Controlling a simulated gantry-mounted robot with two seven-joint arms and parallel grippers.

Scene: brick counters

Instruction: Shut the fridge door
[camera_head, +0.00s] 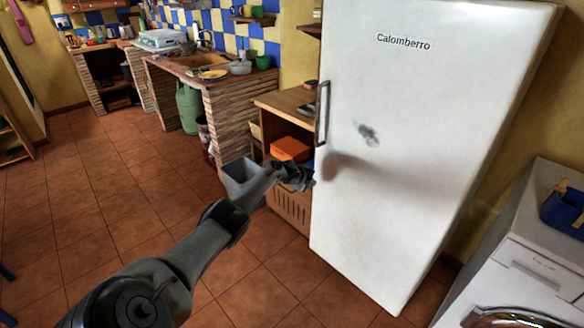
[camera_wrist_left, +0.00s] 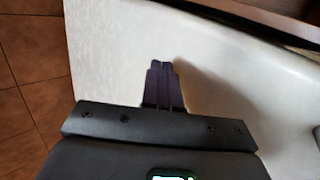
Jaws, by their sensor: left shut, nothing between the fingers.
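The white fridge door (camera_head: 420,130), with a "Calomberro" label and a grey smudge, faces me in the head view. Its handle (camera_head: 322,112) is upright on the left edge. No clear gap shows around the door, and I cannot tell whether it is fully shut. My left gripper (camera_head: 305,178) is shut and empty, at the door's left edge below the handle. In the left wrist view the closed fingers (camera_wrist_left: 163,68) point at the white door surface (camera_wrist_left: 105,60); whether they touch it is unclear. My right gripper is not in view.
A white washing machine (camera_head: 525,245) stands at the lower right, with a blue basket (camera_head: 566,208) on top. A wooden cabinet (camera_head: 285,105) with an orange box (camera_head: 290,149) is left of the fridge. A brick counter (camera_head: 235,105) lies beyond.

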